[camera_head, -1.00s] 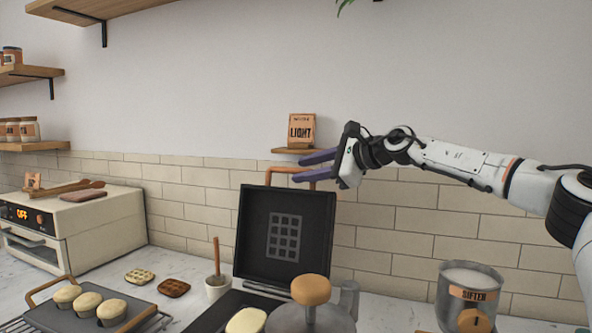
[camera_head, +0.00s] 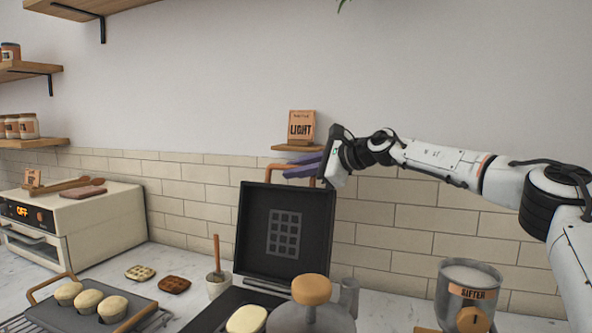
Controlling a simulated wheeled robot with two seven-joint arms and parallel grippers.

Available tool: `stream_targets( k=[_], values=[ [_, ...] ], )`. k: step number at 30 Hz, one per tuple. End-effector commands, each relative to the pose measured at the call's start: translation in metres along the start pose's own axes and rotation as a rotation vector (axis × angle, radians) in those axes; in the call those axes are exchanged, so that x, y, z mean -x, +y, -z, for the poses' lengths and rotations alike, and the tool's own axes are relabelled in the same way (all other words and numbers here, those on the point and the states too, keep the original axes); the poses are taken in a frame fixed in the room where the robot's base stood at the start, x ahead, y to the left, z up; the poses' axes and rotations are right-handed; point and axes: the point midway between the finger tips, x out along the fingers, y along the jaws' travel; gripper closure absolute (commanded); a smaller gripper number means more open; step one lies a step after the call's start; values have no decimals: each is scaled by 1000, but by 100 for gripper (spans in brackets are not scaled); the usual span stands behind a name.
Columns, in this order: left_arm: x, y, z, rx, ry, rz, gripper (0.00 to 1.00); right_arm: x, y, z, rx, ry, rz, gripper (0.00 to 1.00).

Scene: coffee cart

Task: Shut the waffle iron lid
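The waffle iron lid (camera_head: 258,232) stands open, nearly upright, with its dark grid face towards me. Its copper handle (camera_head: 283,166) rises above the lid's top edge. The waffle iron base (camera_head: 222,305) lies below it, partly hidden by a metal pot in front. My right gripper (camera_head: 302,167) comes in from the right with its purple fingers pointing left at the lid handle. The fingers overlap the handle in the picture; I cannot tell whether they touch it. The finger gap is hard to judge. My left gripper is out of view.
A pot with an orange knob (camera_head: 311,290) stands in front of the iron. A sifter canister (camera_head: 467,290) is at right. A small shelf with a LIGHT packet (camera_head: 301,126) is behind the gripper. Waffles (camera_head: 174,285), a muffin tray (camera_head: 143,312) and an oven (camera_head: 80,225) are at left.

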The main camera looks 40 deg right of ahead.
Motion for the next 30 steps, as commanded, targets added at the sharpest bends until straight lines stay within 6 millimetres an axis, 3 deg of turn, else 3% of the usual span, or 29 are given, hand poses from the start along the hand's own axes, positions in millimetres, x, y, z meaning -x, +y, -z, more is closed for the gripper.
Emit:
stream_targets(
  k=[14, 30],
  values=[
    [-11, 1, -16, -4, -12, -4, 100, 7, 12, -15, 67, -5, 28, 100],
    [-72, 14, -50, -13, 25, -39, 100, 33, 80, -73, 359, -4, 151, 100]
  ],
)
